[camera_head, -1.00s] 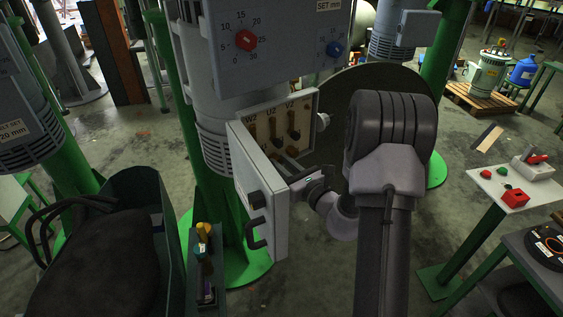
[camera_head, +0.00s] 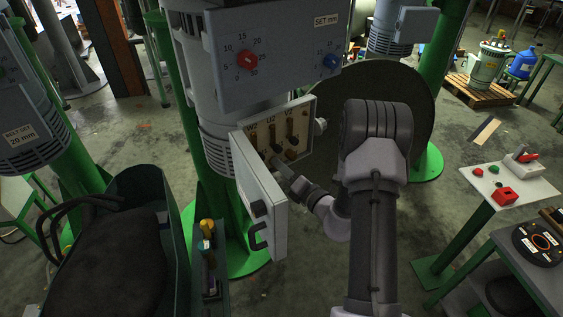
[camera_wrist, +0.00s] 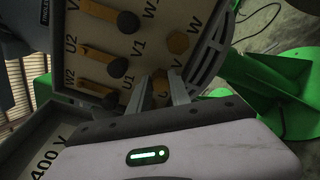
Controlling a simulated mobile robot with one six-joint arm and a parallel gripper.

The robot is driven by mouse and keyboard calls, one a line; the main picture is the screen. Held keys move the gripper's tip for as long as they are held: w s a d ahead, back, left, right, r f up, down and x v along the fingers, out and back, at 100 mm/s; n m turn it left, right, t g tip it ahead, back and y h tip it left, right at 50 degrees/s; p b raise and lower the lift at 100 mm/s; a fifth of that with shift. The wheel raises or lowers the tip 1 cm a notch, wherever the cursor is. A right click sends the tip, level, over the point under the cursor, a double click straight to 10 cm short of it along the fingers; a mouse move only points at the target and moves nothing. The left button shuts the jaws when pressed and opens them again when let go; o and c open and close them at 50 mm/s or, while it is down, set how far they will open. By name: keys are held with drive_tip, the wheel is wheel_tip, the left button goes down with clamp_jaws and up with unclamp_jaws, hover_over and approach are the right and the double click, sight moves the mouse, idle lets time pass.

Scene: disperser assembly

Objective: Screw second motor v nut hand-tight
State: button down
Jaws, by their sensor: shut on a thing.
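The open motor terminal box (camera_head: 305,108) faces me, with its grey door (camera_head: 262,190) swung out. In the wrist view the terminal board (camera_wrist: 75,18) carries brass links and dark round ends, with letters beside them. My gripper (camera_wrist: 163,84) reaches the board's lower edge, near the letter V. Its two fingers are shut on a small brass-coloured nut (camera_wrist: 160,86), mostly hidden between them. Another brass nut (camera_wrist: 178,42) sits free on the board above right. In the head view my gripper (camera_head: 280,172) is inside the box, behind the door; its fingertips are hard to see.
The open door stands close to the left of my wrist. A dial panel (camera_head: 275,50) hangs above the box. A dark green bin (camera_head: 150,190) and a narrow tray (camera_head: 207,270) are at lower left. A side table (camera_head: 510,185) with red and green buttons stands right.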

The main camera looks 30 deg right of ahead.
drive_tip(key=m+p, duration=0.3)
drive_tip(key=m, duration=0.2)
drive_tip(key=m+p, duration=0.3)
drive_tip(key=m, duration=0.3)
drive_tip(key=shift+f+m, duration=0.2)
drive_tip(key=shift+m, duration=0.1)
idle(0.3)
drive_tip(key=c, duration=1.2)
unclamp_jaws()
drive_tip(key=shift+s, duration=0.1)
drive_tip(key=s+d+b, duration=0.2)
drive_tip(key=s, duration=1.5)
drive_tip(key=shift+d, duration=0.35)
